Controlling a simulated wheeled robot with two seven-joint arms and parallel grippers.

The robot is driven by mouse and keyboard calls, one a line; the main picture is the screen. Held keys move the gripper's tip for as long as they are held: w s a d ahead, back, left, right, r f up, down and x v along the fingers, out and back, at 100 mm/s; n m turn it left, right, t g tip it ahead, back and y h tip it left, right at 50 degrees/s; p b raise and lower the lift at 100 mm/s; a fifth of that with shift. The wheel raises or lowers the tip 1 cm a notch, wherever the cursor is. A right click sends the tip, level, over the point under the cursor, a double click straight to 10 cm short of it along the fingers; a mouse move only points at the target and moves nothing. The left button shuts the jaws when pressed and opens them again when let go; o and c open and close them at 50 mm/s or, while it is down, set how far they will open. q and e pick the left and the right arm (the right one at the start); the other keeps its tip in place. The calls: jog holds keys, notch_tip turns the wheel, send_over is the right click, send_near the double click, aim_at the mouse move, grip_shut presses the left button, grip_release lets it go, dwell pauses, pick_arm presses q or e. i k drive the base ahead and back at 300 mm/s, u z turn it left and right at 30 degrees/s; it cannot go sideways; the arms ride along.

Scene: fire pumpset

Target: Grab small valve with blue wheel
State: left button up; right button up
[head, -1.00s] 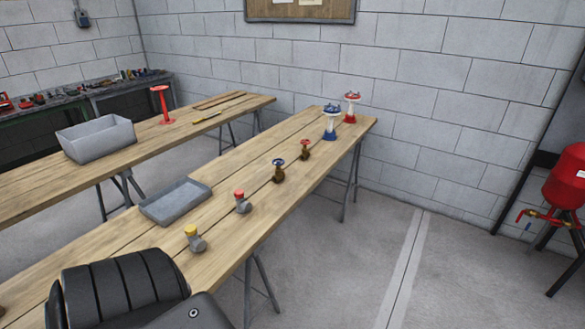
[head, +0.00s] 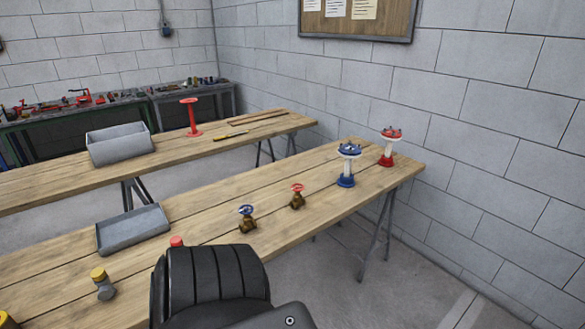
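The small valve with the blue wheel (head: 247,219) stands on the near wooden table (head: 325,200). It has a brass-brown body with the blue wheel on top. A similar small valve with a red wheel (head: 297,196) stands to its right and further back. A black padded part of my own arm fills the bottom middle of the head view, just in front of the blue-wheel valve. A gap in the picture between them is small; I cannot tell if they touch. Neither of my grippers shows.
A large blue-and-white valve (head: 347,164) and a large red-and-white valve (head: 389,147) stand at the table's far right. A grey tray (head: 133,232) and a yellow-capped fitting (head: 102,284) are on the left. A red-capped fitting (head: 176,241) is mostly hidden behind my arm.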

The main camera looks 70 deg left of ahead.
aim_at(250, 224)
jog(key=i, duration=1.2)
jog(key=u, duration=1.6)
